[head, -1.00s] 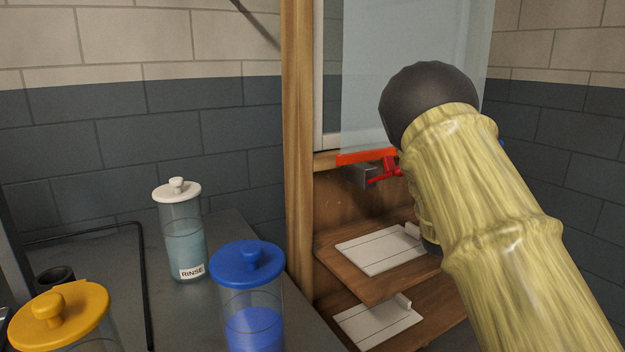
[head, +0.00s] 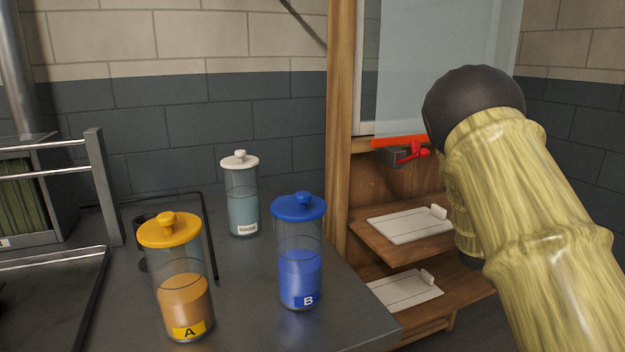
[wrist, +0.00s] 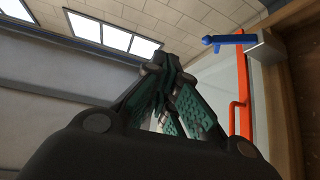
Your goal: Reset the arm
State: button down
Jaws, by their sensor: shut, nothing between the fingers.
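My arm (head: 535,195), in a yellowish wood-grain pattern with a dark rounded joint (head: 470,100), fills the right of the head view. My gripper is hidden behind it there. In the wrist view my gripper (wrist: 167,62) points up and away, its dark fingers with green pads closed together and empty. Beyond it to the right are a blue handle (wrist: 228,40) and a red-orange bar (wrist: 240,100), apart from the fingers in the picture. In the head view a red handle (head: 418,153) on a grey block sits left of my arm.
Lidded canisters stand on the dark counter (head: 245,325): yellow-lidded A (head: 184,300), blue-lidded B (head: 300,270) and a white-lidded one (head: 242,205). A wooden cabinet (head: 340,130) with a glass panel (head: 440,50) and shelves holding white plates (head: 408,225) stands close to my arm.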

jog(key=s+a+f+n+y, duration=0.25)
jog(key=f+y, duration=0.25)
jog(key=f, duration=1)
jog(key=s+a+f+n+y, duration=0.25)
jog(key=f+y, duration=0.25)
jog(key=f, duration=0.9)
jog(key=s+a+f+n+g+y, duration=0.1)
jog(key=s+a+f+g+y, duration=0.3)
jog(key=s+f, duration=0.7)
jog(key=s+a+f+n+g+y, duration=0.1)
jog(key=s+a+f+g+y, duration=0.15)
jog(key=s+a+f, duration=0.85)
jog(key=s+a+f+g+y, duration=0.2)
jog(key=s+a+f, duration=0.15)
jog(key=s, duration=0.55)
jog(key=s+a+f+n+g+y, duration=0.1)
jog(key=s+a+f+g, duration=0.25)
jog(key=s, duration=0.45)
jog(key=s+a+f+g+y, duration=0.2)
jog(key=s+a+f, duration=0.15)
jog(key=s, duration=0.55)
notch_tip(320, 180, up, 23)
jog(key=p, duration=2.3)
jog(key=shift+s, duration=0.3)
jog(key=shift+a+f, duration=0.1)
jog(key=shift+a, duration=0.05)
